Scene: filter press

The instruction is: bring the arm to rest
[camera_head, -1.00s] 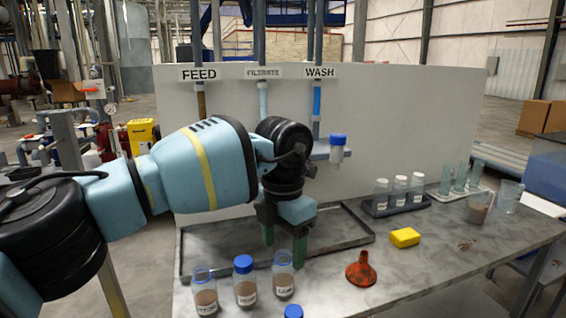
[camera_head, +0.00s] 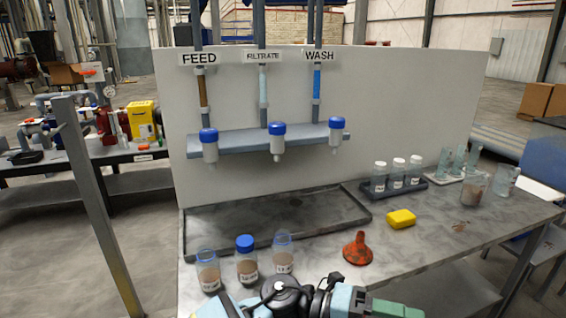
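My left arm lies low along the bottom edge, pointing right. Its gripper (camera_head: 390,309) is at the bottom, with a green finger showing and the rest cut off by the frame edge. I cannot tell if it is open or shut, and nothing shows held in it. It is apart from the tray and the rack. My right gripper is not in view.
Behind the arm stand a blue-capped jar (camera_head: 246,260) and two open jars (camera_head: 207,272) (camera_head: 283,252). A funnel (camera_head: 358,250), yellow sponge (camera_head: 401,219), vial rack (camera_head: 398,185) and empty tray (camera_head: 190,250) are on the table. Three blue-capped bottles (camera_head: 277,143) hang on the wall rack.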

